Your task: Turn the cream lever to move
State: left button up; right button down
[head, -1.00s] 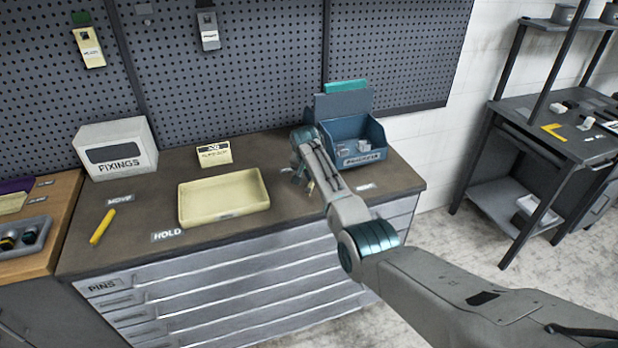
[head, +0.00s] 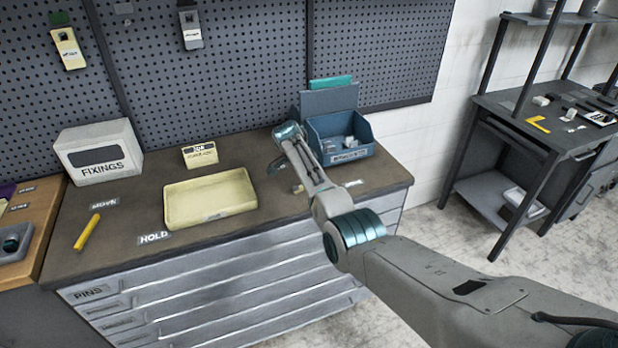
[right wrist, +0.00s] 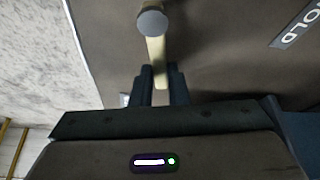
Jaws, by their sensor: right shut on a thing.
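The cream lever (right wrist: 155,48) shows in the right wrist view as a short pale bar with a round grey knob (right wrist: 152,22) at its far end. My right gripper (right wrist: 160,75) has its two dark fingers on either side of the bar and is shut on it. In the head view my right gripper (head: 284,172) is low over the worktop, between the cream tray and the blue bin. The lever there is mostly hidden by my right arm. My left gripper is not in view.

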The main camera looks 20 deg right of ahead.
dwell(0.4)
jog(key=c, duration=1.4)
grip_release()
jog(key=b+v, duration=0.2)
jog(key=v, duration=0.9)
jog(key=shift+b, duration=0.4)
jog(key=shift+f, duration=0.15)
